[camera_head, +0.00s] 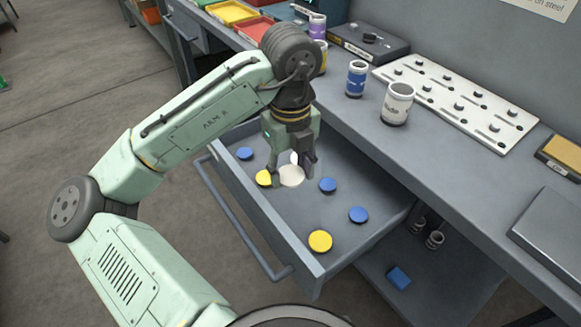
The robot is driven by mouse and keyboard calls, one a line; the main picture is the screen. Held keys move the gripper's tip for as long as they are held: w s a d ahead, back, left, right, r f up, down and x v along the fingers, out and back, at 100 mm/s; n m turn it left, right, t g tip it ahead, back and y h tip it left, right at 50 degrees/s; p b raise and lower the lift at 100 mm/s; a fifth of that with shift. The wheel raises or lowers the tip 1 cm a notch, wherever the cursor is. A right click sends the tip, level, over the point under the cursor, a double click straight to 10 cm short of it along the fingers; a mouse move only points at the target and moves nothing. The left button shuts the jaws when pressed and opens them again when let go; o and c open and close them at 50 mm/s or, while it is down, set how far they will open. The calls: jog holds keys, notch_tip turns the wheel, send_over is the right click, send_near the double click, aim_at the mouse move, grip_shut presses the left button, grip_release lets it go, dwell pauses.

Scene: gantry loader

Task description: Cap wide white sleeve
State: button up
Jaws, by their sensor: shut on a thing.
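Part of a second white piece (294,157) shows behind the cap between the fingers, mostly hidden. The drawer (272,216) also holds blue caps (328,185) and yellow caps (320,241), one yellow cap (264,177) close beside my gripper.
A blue sleeve (356,78) stands left of the white one. A pegged white board (455,100) and a dark box (368,42) lie behind them. Yellow and purple sleeves stand behind my wrist. The drawer's handle (240,225) juts out in front. Bare bench lies right of the white sleeve.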

aim_at(290, 174)
jog(key=shift+r+p, duration=1.7)
jog(key=shift+r, duration=0.1)
